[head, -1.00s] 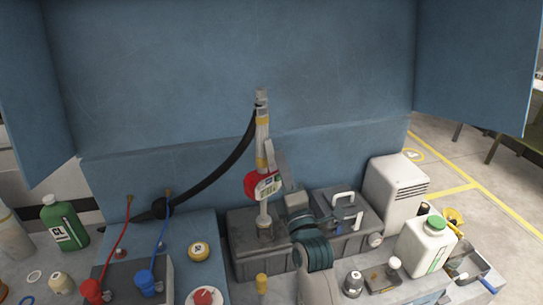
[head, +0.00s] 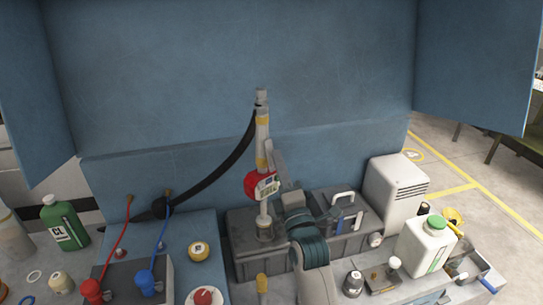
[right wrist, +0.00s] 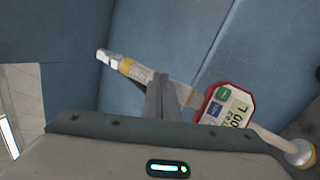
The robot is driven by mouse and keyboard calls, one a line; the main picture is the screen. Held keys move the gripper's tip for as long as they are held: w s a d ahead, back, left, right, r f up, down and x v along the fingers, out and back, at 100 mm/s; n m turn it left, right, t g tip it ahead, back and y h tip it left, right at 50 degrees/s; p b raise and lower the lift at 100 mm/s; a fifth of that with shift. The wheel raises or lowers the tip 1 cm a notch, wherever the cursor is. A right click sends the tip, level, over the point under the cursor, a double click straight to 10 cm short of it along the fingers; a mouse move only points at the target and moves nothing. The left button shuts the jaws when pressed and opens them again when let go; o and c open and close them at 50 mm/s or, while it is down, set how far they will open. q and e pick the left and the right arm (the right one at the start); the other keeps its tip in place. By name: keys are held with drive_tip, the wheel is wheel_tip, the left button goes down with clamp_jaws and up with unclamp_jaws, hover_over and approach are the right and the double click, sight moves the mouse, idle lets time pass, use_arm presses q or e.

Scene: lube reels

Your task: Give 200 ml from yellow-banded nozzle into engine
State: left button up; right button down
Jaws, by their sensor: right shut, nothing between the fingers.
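The yellow-banded nozzle (head: 263,140) stands nearly upright, with a black hose from its upper part. Its red-rimmed meter (head: 262,185) is at mid-height; the right wrist view shows the meter (right wrist: 227,108) with "00 L" readable and the other digits unclear. The nozzle's lower end meets a round filler neck (head: 265,229) on the grey engine block (head: 244,252); how deep it sits I cannot tell. My right gripper (head: 272,152) is shut with nothing held, its fingers beside the nozzle above the meter. The fingers also show in the right wrist view (right wrist: 161,92), overlapping the nozzle. My left gripper is out of view.
A green bottle (head: 65,222) is farther left. A white box (head: 397,193) and a green-capped white jug (head: 425,245) are at the right. A blue panel (head: 230,75) closes off the back.

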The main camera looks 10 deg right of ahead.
drive_tip(key=shift+w+a+f, duration=0.15)
drive_tip(key=shift+w+a, duration=0.05)
drive_tip(key=shift+w, duration=0.2)
idle(0.8)
drive_tip(key=shift+s, duration=0.15)
drive_tip(key=shift+s+d+r+p, duration=0.2)
drive_tip(key=shift+s+d+p, duration=0.1)
drive_tip(key=shift+s, duration=0.1)
drive_tip(key=shift+s+d+r+p, duration=0.15)
drive_tip(key=shift+s+r+p, duration=0.05)
drive_tip(key=shift+s+p, duration=0.15)
drive_tip(key=s+p, duration=0.1)
drive_tip(key=s+d+r+p, duration=0.1)
drive_tip(key=s+d+p, duration=0.1)
drive_tip(key=s, duration=0.1)
drive_tip(key=shift+s+r, duration=0.1)
drive_tip(key=shift+r, duration=0.2)
